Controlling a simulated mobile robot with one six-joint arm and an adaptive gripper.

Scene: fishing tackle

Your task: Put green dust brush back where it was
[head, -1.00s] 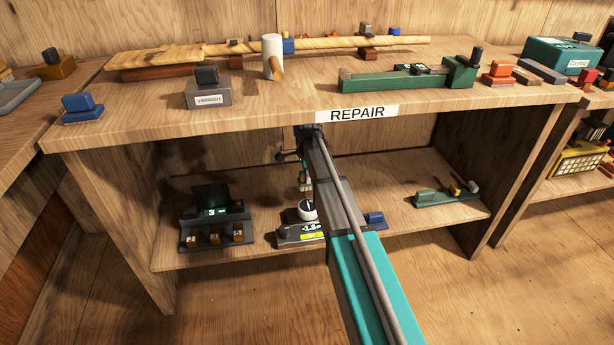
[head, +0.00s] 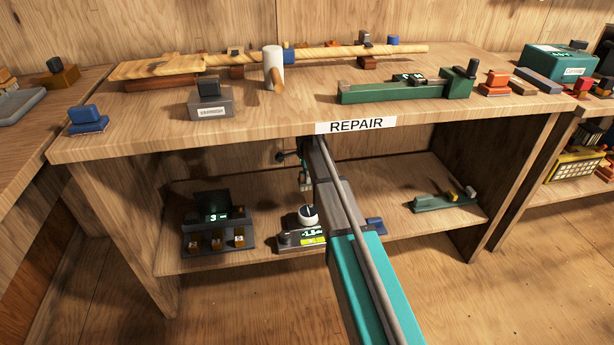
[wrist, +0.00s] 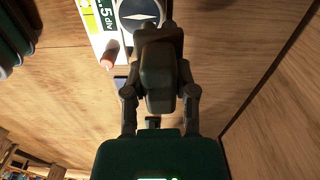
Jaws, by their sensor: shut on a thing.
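My gripper (wrist: 160,85) is shut on a small dark block, which I take to be the green dust brush (wrist: 158,72). The block is in shadow, so its colour is hard to tell, and the fingers cover part of it. In the head view my gripper (head: 304,182) hangs under the bench top, in front of the lower shelf's back, partly hidden by my arm. It is just above and behind a dial device (head: 308,214) on the lower shelf (head: 400,228). The dial also shows at the top of the wrist view (wrist: 140,12).
The bench top (head: 250,140) with its REPAIR label (head: 356,125) overhangs the shelf. A dark stepped device (head: 215,228) stands left on the shelf, a blue piece (head: 375,225) beside my arm, and a green tool (head: 445,200) at right. Bare shelf lies between them.

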